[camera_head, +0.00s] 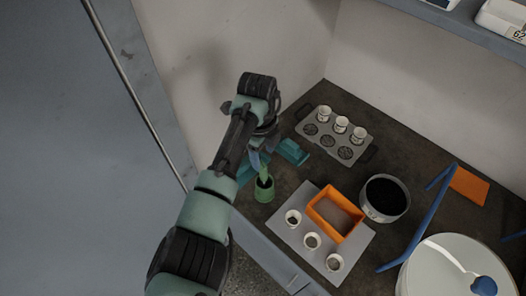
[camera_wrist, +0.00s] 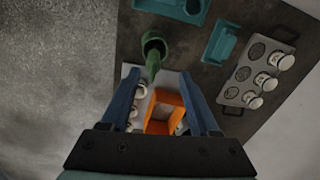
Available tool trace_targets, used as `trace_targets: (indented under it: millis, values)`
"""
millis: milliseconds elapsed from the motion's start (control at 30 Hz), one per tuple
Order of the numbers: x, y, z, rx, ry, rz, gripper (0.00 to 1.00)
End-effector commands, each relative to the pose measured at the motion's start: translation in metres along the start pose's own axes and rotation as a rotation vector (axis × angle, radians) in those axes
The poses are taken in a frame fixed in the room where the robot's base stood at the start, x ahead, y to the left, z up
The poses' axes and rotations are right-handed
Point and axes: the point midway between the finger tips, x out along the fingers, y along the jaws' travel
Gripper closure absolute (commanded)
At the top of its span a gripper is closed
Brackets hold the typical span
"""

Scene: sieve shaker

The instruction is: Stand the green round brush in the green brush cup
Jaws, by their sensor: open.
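The green brush cup (camera_head: 264,193) stands on the dark worktop near its front-left edge. In the wrist view the cup (camera_wrist: 147,37) is at the upper middle. The green round brush (camera_head: 263,173) is in the cup, with its upper part sticking out above the rim. In the wrist view the brush (camera_wrist: 153,67) reaches from the cup toward my fingers; its lower end is hidden in the cup. My gripper (camera_head: 256,160) is just above the cup. In the wrist view my gripper (camera_wrist: 161,78) is open, its blue fingers apart on either side of the brush's upper end, without visible contact.
Teal holders (camera_head: 291,151) lie behind the cup. A grey mat (camera_head: 285,231) with white cups and an orange tray (camera_head: 335,212) is to the right. A muffin-style rack (camera_head: 325,142) stands behind. A dark-filled bowl (camera_head: 385,198) is further right.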

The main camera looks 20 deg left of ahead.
Motion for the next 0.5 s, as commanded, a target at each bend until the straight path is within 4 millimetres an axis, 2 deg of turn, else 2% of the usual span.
trace_targets:
  millis: [133,233,500]
  values:
    - [-0.004,0.0,0.0,0.0,0.0,-0.001,0.38]
    - [-0.016,-0.001,0.001,-0.001,-0.001,-0.003,0.38]
    - [-0.074,-0.001,0.001,0.001,-0.004,-0.005,0.38]
